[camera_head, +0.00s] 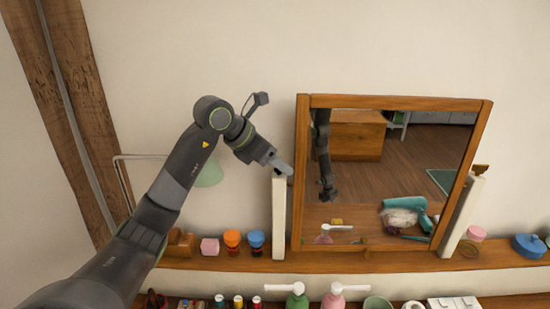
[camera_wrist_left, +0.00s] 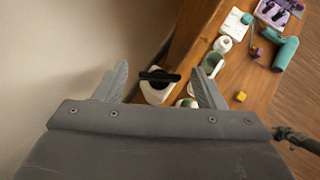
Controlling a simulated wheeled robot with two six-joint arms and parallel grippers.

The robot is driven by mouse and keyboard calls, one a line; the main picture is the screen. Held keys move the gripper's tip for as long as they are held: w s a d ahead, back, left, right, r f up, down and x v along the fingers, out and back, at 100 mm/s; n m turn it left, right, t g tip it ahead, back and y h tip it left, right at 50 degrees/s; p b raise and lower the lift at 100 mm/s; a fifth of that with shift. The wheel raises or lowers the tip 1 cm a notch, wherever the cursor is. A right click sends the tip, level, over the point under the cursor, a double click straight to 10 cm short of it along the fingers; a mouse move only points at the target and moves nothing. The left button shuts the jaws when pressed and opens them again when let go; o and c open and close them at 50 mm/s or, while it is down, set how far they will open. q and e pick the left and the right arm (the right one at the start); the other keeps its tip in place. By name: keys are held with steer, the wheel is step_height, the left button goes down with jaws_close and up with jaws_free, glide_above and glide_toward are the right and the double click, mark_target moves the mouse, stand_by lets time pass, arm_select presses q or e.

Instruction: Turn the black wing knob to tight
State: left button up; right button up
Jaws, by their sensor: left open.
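The black wing knob (camera_wrist_left: 158,76) shows in the left wrist view as a dark bar across the top of a white post (camera_wrist_left: 155,94). In the head view the post (camera_head: 279,220) stands at the left side of the wood-framed mirror (camera_head: 300,150), and my gripper mostly hides the knob. My left gripper (camera_head: 281,165) is at the top of this post. In the wrist view its two fingers (camera_wrist_left: 163,88) are apart, with the knob between them in the picture. I cannot tell whether they touch it. My right gripper is not in view.
The mirror reflects an arm and the room. A wooden shelf (camera_head: 370,262) runs below it, with a pink box (camera_head: 209,246), orange-topped (camera_head: 232,240) and blue-topped (camera_head: 256,240) jars to the left. Pump bottles (camera_head: 297,297) stand lower down.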

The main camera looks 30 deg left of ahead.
arm_select(q)
steer(key=c, duration=1)
steer(key=shift+f+m+h+b, duration=0.1)
steer(key=shift+m+h+b, duration=0.2)
steer(key=shift+m+b, duration=0.15)
steer(key=shift+w+a+m+g+h+b, duration=0.1)
steer(key=shift+m+g+h+b, duration=0.4)
steer(key=shift+m+g+b, duration=0.35)
steer(key=m+g+h, duration=0.1)
steer(key=m, duration=0.2)
steer(key=shift+w+g, duration=0.1)
steer(key=shift+g, duration=0.15)
steer(key=shift+a+m+g+h+b, duration=0.1)
steer(key=shift+m+g+h+b, duration=0.25)
steer(key=shift+m+g, duration=0.35)
steer(key=shift+w+m, duration=0.1)
steer(key=shift+m, duration=0.2)
steer(key=o, duration=1)
